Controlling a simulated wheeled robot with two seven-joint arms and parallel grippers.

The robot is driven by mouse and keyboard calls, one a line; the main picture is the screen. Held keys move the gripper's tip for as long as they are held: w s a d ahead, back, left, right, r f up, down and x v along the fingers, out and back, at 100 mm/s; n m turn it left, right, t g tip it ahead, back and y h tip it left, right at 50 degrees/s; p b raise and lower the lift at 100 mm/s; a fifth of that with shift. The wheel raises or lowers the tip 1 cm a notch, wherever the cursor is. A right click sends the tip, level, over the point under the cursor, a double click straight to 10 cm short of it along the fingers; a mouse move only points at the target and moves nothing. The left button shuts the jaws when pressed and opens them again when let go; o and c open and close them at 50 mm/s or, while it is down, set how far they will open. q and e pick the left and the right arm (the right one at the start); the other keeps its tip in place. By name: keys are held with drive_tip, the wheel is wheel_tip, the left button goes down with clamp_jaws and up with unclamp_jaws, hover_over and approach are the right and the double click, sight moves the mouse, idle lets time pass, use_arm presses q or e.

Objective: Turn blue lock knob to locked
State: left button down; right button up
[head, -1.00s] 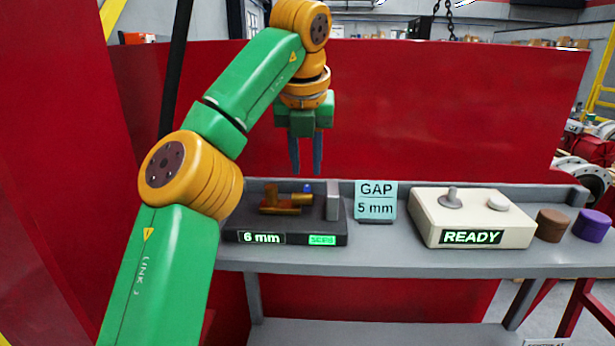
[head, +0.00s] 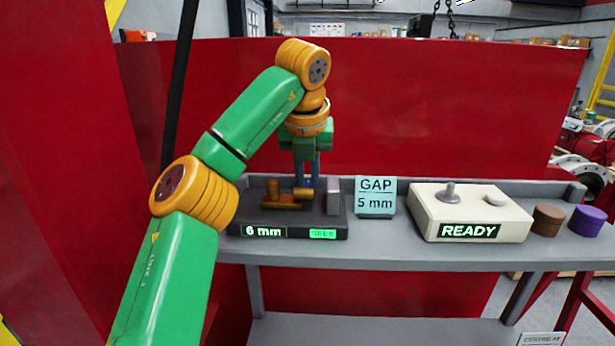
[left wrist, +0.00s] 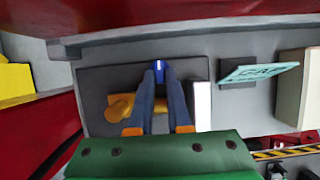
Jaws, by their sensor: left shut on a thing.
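The blue lock knob (left wrist: 158,68) shows between my left gripper's fingertips in the left wrist view. My left gripper (head: 307,182) points down over the dark device base (head: 290,232) and is shut on the blue knob. In the head view the fingers mostly hide the knob. A brass part (head: 282,200) stands on the base just left of the fingers, and a grey block (head: 333,196) stands to their right. The base's front display reads 6 mm (head: 263,232); a small green label (head: 323,234) is beside it, too small to read surely. My right gripper is not in view.
A sign (head: 376,196) reading GAP 5 mm stands right of the base. A cream box (head: 470,212) with a READY display, a brown cylinder (head: 547,220) and a purple cylinder (head: 587,221) stand farther right on the grey shelf (head: 400,257). A red panel rises behind.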

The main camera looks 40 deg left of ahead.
use_arm(q)
drive_tip(key=m, duration=0.2)
drive_tip(key=m+h, duration=0.1)
drive_tip(key=m+t+h, duration=0.1)
drive_tip(key=m, duration=0.1)
drive_tip(key=shift+s+a+m, duration=0.1)
drive_tip(key=shift+a+m, duration=0.2)
drive_tip(key=m, duration=0.2)
drive_tip(key=m+h, duration=0.1)
drive_tip(key=m, duration=0.1)
drive_tip(key=m+h, duration=0.1)
drive_tip(key=shift+a+m, duration=0.3)
drive_tip(key=shift+m, duration=0.4)
drive_tip(key=c, duration=1.1)
unclamp_jaws()
drive_tip(key=shift+c, duration=0.2)
